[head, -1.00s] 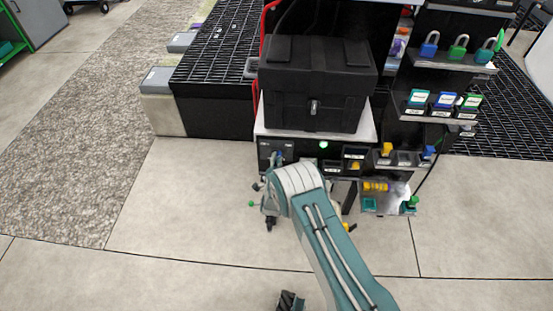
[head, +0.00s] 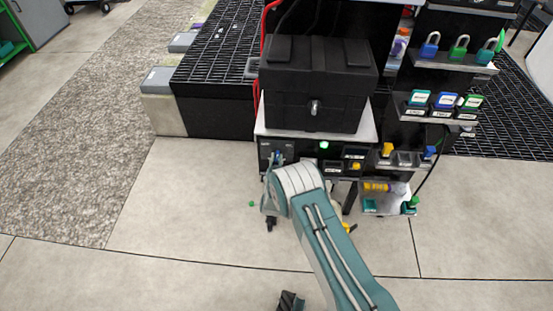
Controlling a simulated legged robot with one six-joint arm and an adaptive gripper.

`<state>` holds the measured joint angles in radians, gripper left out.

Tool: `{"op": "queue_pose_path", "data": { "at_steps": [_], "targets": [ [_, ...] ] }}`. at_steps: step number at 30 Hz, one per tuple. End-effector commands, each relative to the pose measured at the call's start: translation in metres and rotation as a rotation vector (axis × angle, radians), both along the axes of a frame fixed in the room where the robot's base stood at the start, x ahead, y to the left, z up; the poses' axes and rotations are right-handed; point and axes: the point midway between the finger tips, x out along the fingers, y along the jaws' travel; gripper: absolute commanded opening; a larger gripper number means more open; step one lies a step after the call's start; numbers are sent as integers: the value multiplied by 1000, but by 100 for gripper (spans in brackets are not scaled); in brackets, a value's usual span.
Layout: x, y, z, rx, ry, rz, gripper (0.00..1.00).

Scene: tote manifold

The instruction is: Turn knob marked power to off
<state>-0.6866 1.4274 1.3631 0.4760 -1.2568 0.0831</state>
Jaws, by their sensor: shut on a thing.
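The black control panel (head: 309,160) is on the front of the stand, below the black case. At its left end a small dark knob with a blue tint (head: 279,153) shows just above my arm. Its label and pointer are too small to read. My gripper (head: 274,160) is at this knob, shut on it. My grey and teal arm link covers most of the gripper and the lower left of the panel. A lit green lamp (head: 324,145) is to the right of the knob.
A black case (head: 316,85) stands above the panel. To the right are shelves with coloured padlocks (head: 459,48), tags (head: 445,101) and yellow and blue valve handles (head: 387,149). A black grated platform (head: 215,60) is at left.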

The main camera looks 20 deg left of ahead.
Motion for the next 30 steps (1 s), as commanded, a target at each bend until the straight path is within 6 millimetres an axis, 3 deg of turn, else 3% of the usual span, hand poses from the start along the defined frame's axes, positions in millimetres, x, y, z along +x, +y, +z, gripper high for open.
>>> {"op": "queue_pose_path", "data": {
  "at_steps": [30],
  "targets": [
    [-2, 6, -3, -874, -206, 5, 0]
  ]
}}
